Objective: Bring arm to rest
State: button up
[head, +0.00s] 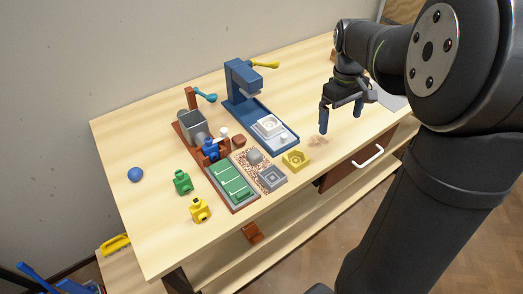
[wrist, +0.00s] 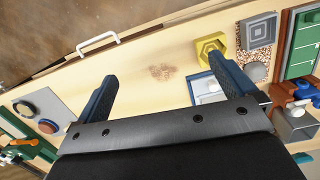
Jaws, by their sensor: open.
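My gripper (head: 341,117) hangs over the right part of the wooden table (head: 318,75), its two blue fingers pointing down. It is open, and nothing shows between the fingers. In the wrist view my gripper (wrist: 168,92) has its fingers wide apart above bare wood with a brown smudge (wrist: 162,72). The arm comes in from the right side of the head view, and my gripper is apart from the objects on the table.
A blue press (head: 243,80) with a yellow lever stands left of my gripper. A yellow hexagonal piece (head: 295,160), a grey square piece (head: 272,178), a green slotted tray (head: 230,182) and a blue ball (head: 135,174) lie further left. A white drawer handle (head: 368,157) is at the front edge.

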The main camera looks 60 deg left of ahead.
jog(key=s+a+r+y, duration=0.1)
jog(key=s+a+r, duration=0.4)
jog(key=s+a, duration=0.3)
jog(key=s+a+r, duration=0.5)
jog(key=s, duration=0.6)
notch_tip(320, 180, down, 10)
jog(key=shift+w+n, duration=0.15)
jog(key=shift+n, duration=0.25)
notch_tip(320, 180, up, 10)
jog(key=shift+f, duration=0.1)
